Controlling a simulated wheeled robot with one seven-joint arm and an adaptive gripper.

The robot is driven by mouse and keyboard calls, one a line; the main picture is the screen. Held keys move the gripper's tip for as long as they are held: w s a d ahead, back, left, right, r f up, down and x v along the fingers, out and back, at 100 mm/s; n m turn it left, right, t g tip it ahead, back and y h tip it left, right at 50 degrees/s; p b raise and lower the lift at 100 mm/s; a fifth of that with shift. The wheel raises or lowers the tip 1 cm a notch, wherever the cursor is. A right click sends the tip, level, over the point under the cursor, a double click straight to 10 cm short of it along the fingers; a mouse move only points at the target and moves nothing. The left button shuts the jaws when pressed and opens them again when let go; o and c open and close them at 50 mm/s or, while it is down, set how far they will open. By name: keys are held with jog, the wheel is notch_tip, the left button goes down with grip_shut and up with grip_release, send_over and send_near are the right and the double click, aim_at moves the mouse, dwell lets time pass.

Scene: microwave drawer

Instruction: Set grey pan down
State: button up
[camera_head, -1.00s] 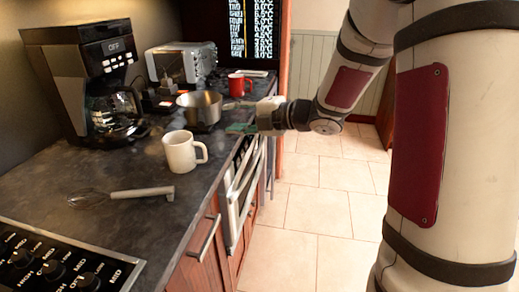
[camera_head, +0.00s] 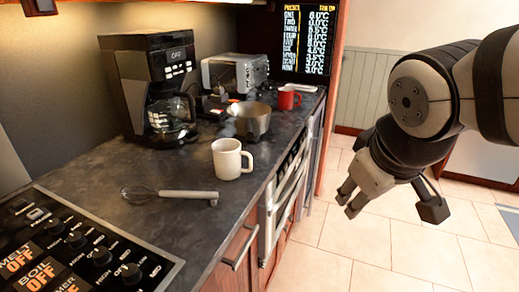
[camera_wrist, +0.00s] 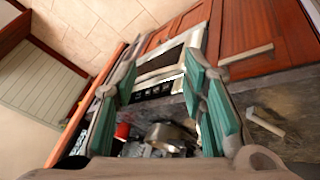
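The grey pan (camera_head: 251,134) sits upright on the dark countertop (camera_head: 100,186), behind and right of the white mug in the head view. It also shows in the wrist view (camera_wrist: 168,133), beyond my fingers and apart from them. My gripper (camera_head: 390,206) is open and empty, out over the floor to the right of the counter. In the wrist view my gripper's (camera_wrist: 162,92) two green-padded fingers are spread wide with nothing between them.
A white mug (camera_head: 227,166), a whisk (camera_head: 174,195), a coffee maker (camera_head: 143,75), a toaster (camera_head: 228,76) and a red mug (camera_head: 286,99) stand or lie on the counter. A handled appliance front (camera_head: 287,196) is below the counter edge. The tiled floor (camera_head: 360,260) is clear.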

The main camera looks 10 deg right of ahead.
jog(key=s+a+f+m+g+y, duration=0.2)
jog(key=s+a, duration=0.3)
jog(key=s, duration=0.6)
jog(key=shift+s+a+m+g, duration=0.3)
jog(key=shift+a+g, duration=0.1)
jog(key=shift+g, duration=0.2)
notch_tip(320, 180, up, 10)
jog(key=t+p, duration=0.2)
jog(key=p, duration=0.7)
jog(key=shift+d, duration=0.15)
jog(key=shift+r, duration=0.1)
